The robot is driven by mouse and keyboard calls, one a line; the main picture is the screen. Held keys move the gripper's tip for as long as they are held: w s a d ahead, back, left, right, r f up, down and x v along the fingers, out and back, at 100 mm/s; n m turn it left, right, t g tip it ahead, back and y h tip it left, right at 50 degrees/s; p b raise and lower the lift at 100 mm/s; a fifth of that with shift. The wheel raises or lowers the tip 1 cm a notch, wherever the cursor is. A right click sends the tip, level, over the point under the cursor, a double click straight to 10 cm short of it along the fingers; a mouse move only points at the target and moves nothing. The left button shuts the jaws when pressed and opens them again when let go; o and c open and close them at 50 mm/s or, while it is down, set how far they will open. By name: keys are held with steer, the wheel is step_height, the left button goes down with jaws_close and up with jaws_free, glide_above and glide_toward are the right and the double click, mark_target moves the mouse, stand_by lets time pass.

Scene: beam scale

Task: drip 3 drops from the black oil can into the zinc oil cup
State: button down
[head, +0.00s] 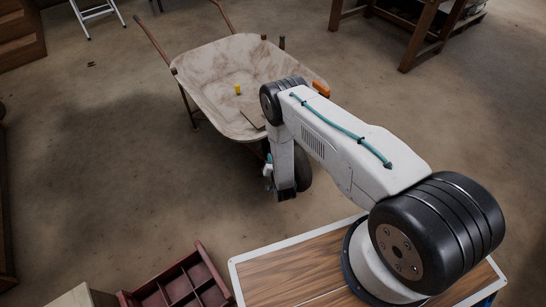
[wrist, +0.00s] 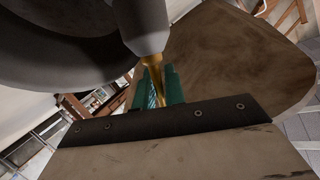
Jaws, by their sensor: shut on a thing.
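In the wrist view the teal fingers of my gripper (wrist: 159,72) stand close together around a thin piece. A brass spout and a pale grey cone show right at them. A large dark rounded body, which looks like the black oil can (wrist: 75,40), fills the upper left, close to the camera. How it joins the spout is unclear. In the head view my forearm hangs down at the wheelbarrow's near side, and the can and the fingers cannot be made out. I cannot pick out the zinc oil cup in either view.
A wheelbarrow (head: 203,75) stands beyond my arm, with a small yellow object (head: 238,89) in its tray. An orange piece (head: 321,88) is at its right rim. A red divided crate (head: 180,285) lies at the lower left. The floor to the left is clear.

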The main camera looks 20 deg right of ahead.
steer(key=f+m, duration=0.1)
steer(key=f, duration=0.1)
steer(key=f+m+y, duration=0.1)
steer(key=f+m, duration=0.1)
steer(key=f, duration=0.1)
steer(key=f+m+t, duration=0.1)
steer(key=f, duration=0.1)
steer(key=shift+w+a+f+m+y, duration=0.1)
steer(key=shift+a+f+m+y, duration=0.1)
steer(key=shift+a+m+y, duration=0.15)
steer(key=shift+s+f, duration=0.15)
steer(key=shift+s, duration=0.05)
stand_by(0.3)
steer(key=shift+m+t+y, duration=0.35)
steer(key=shift+m+t, duration=0.05)
steer(key=shift+m, duration=0.55)
steer(key=shift+a+r+m, duration=0.1)
steer(key=shift+r+m, duration=0.1)
steer(key=shift+m, duration=0.4)
stand_by(2.2)
